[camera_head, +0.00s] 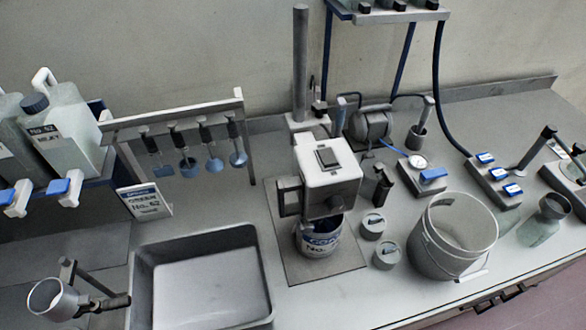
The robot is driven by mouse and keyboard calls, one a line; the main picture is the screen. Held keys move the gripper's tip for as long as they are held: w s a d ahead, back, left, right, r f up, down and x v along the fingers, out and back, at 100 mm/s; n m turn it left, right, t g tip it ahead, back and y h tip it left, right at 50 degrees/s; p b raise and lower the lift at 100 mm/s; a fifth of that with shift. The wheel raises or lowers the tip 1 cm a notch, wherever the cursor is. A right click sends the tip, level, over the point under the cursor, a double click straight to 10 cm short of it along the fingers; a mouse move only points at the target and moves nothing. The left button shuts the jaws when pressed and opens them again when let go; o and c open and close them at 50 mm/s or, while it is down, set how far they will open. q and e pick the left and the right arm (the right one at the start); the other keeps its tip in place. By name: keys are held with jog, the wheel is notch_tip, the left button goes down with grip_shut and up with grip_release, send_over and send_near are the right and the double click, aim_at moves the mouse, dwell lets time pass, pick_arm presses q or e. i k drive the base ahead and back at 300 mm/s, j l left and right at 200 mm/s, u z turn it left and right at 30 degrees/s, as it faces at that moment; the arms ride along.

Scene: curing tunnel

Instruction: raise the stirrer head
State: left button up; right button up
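The stirrer head (326,160) is a white and grey box with a dark switch on top, in the middle of the head view. It sits low, directly above a can (318,240) with a blue and white label. The head hides most of the can's opening, so I cannot see the stirring shaft or how deep it reaches. A tall grey column (301,70) rises behind the head. The can stands on a flat grey base plate (345,263). Neither of my grippers is in view.
A rack (180,120) with hanging tools and large bottles (65,130) are at left. Valve boxes (495,180) are at right.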

aim_at(313, 184)
jog(key=k+l, duration=0.45)
jog(key=l, duration=0.15)
jog(key=k+l, duration=0.5)
jog(key=l, duration=0.15)
